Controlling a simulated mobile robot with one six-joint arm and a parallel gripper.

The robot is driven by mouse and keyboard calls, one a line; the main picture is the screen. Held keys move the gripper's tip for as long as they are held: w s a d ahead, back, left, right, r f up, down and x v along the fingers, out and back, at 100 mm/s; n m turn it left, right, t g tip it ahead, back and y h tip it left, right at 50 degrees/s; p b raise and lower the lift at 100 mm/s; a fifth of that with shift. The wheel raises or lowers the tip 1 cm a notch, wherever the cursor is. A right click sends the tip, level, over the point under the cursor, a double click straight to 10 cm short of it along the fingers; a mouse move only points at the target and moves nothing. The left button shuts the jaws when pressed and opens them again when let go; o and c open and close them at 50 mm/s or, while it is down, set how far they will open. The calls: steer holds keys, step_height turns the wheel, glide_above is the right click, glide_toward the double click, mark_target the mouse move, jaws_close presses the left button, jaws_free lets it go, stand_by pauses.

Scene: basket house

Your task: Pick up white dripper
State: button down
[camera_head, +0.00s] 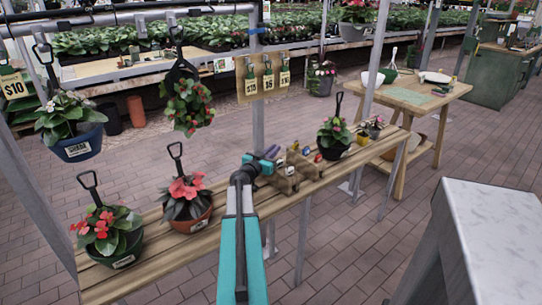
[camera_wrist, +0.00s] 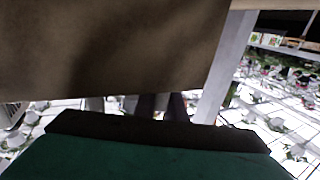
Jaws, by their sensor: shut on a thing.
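My gripper (camera_head: 268,162) is at the wooden holder (camera_head: 288,180) on the slatted bench, near its back left part. In the wrist view, my gripper (camera_wrist: 150,105) shows only as dark shapes beyond a dark green part of my arm. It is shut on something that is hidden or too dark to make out. I cannot pick out the white dripper for certain in either view. Several small coloured items (camera_head: 305,151) stand in the holder to the right of my gripper. A broad brown surface (camera_wrist: 110,45) fills the upper wrist view, close to the camera.
Potted flowers stand on the slatted bench (camera_head: 160,262): two at left (camera_head: 188,196) (camera_head: 112,232), one at right (camera_head: 333,136). Hanging pots (camera_head: 76,148) and a metal post (camera_head: 258,100) are close by. A wooden table (camera_head: 410,97) stands behind right; a marble-topped counter (camera_head: 505,225) is front right.

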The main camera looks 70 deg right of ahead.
steer(key=shift+r, duration=0.15)
step_height(320, 180, up, 10)
steer(key=p, duration=0.2)
steer(key=shift+f, duration=0.2)
stand_by(1.6)
